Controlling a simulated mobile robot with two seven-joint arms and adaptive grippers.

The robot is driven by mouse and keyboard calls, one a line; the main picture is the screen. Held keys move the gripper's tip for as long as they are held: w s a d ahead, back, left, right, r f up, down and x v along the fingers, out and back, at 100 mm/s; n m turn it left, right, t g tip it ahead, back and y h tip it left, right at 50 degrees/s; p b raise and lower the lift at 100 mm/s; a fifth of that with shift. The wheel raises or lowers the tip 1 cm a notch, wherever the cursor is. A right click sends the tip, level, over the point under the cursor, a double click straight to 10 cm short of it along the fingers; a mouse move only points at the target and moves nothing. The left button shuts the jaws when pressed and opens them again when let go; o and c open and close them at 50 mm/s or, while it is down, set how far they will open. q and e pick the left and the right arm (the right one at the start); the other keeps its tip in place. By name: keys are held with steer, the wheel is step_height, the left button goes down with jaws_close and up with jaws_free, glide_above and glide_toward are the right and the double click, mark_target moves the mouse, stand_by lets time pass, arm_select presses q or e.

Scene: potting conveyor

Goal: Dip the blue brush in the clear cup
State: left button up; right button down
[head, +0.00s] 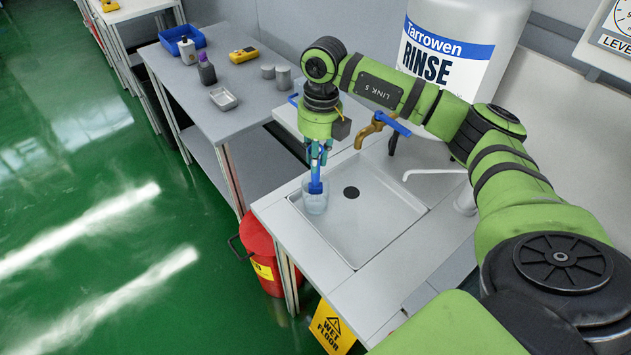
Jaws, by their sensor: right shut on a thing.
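The clear cup (315,204) stands at the left side of the sink basin. The blue brush (316,186) is upright, with its lower end at or inside the mouth of the cup. My right gripper (317,165) points down above the cup and is shut on the brush's upper part. The brush tip is hard to make out through the cup wall, so I cannot tell how deep it reaches. My left gripper is not in view.
A brass tap (378,128) with a blue lever stands behind the sink basin (385,215). A large white rinse tank (460,50) is behind it. A grey side table (250,82) holds several small items. A red bucket (262,255) stands on the floor below.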

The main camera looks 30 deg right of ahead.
steer(key=shift+r+p, duration=3.2)
steer(key=shift+r, duration=1.8)
steer(key=shift+r+p, duration=1.5)
steer(key=shift+r, duration=0.45)
steer(key=shift+f, duration=0.1)
